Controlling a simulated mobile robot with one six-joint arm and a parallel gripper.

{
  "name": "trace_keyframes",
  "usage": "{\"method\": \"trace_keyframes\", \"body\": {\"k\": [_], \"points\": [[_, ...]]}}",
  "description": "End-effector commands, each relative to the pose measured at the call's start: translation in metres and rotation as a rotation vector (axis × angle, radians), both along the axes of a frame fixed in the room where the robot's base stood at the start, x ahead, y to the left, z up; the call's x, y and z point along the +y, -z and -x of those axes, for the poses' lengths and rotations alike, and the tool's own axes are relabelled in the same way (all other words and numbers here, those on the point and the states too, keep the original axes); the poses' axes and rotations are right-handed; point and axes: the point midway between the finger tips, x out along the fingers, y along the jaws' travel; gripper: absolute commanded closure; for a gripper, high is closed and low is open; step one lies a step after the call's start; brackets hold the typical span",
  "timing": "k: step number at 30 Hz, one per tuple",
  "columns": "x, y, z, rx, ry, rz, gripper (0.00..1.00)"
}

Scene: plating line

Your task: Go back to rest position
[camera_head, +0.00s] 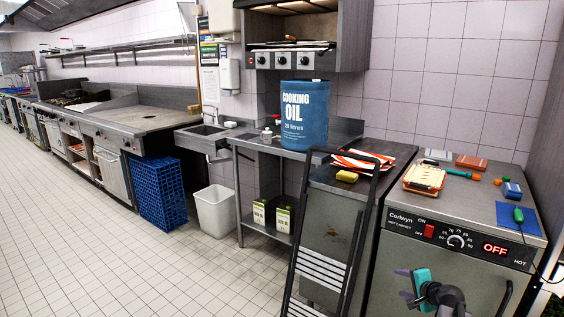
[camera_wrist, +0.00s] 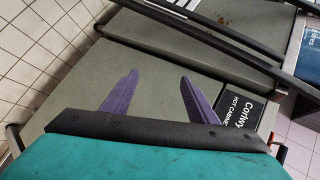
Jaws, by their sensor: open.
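My gripper (camera_head: 402,283) has a teal body and two purple fingers. In the head view it is low at the right, in front of the steel Corlwyn hot cabinet (camera_head: 390,262), pointing left. In the wrist view my gripper (camera_wrist: 159,77) shows its fingers spread apart with nothing between them. The grey cabinet surface (camera_wrist: 75,92) lies behind the fingers there. I cannot tell how far the fingertips are from it.
A dark-framed trolley or stepladder (camera_head: 322,272) stands just left of the cabinet. On the cabinet top are an orange-edged board (camera_head: 425,178), a blue mat (camera_head: 505,213) and small tools. A blue crate (camera_head: 160,190) stands farther left. The tiled floor at left is clear.

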Motion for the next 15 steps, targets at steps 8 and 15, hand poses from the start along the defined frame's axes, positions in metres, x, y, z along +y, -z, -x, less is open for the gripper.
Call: {"method": "trace_keyframes", "body": {"k": [8,15], "points": [[0.11,0.087,0.029,0.164,-0.189,0.025,0.46],[0.194,0.157,0.08,0.313,-0.368,0.065,0.46]]}}
